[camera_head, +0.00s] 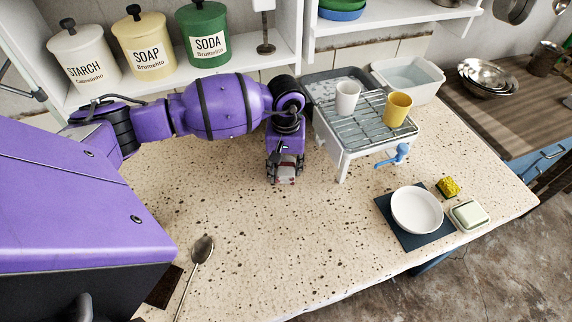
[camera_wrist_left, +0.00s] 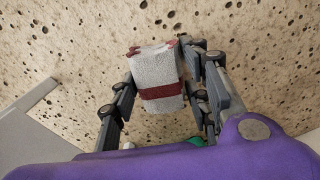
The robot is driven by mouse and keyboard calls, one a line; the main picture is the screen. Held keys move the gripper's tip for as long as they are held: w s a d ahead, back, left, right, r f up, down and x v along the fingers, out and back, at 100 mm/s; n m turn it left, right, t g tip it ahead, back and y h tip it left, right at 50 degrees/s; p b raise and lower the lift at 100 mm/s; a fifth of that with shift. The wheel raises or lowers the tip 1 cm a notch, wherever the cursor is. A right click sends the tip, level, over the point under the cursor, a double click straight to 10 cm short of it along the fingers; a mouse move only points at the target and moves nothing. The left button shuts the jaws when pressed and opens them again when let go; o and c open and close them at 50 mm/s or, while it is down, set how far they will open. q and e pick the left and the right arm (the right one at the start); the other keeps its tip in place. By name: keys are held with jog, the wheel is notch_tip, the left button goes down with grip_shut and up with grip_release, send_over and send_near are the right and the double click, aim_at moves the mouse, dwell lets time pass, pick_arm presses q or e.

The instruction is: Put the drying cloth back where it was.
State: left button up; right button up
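The drying cloth is a small folded white cloth with a dark red stripe; it shows clearly in the left wrist view (camera_wrist_left: 158,82). My left gripper (camera_wrist_left: 160,62) has its fingers on both sides of the cloth and is shut on it. In the head view my left gripper (camera_head: 284,174) points down at the speckled stone counter (camera_head: 230,240), left of the draining rack (camera_head: 345,130). Only a bit of the cloth shows there below the fingers. Whether the cloth touches the counter I cannot tell. My right gripper is not in view.
A white bowl (camera_head: 417,210) sits on a dark mat, near a yellow sponge (camera_head: 448,187) and soap dish (camera_head: 469,216). A spoon (camera_head: 202,250) lies front left. The counter's middle is clear.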

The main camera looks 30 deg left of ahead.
aim_at(286, 166)
pick_arm(q)
jog(key=shift+o, duration=1.3)
jog(key=shift+r, duration=0.15)
jog(key=shift+w+r, duration=0.1)
jog(key=shift+r, duration=0.3)
notch_tip(286, 166, up, 11)
jog(key=shift+r, duration=0.2)
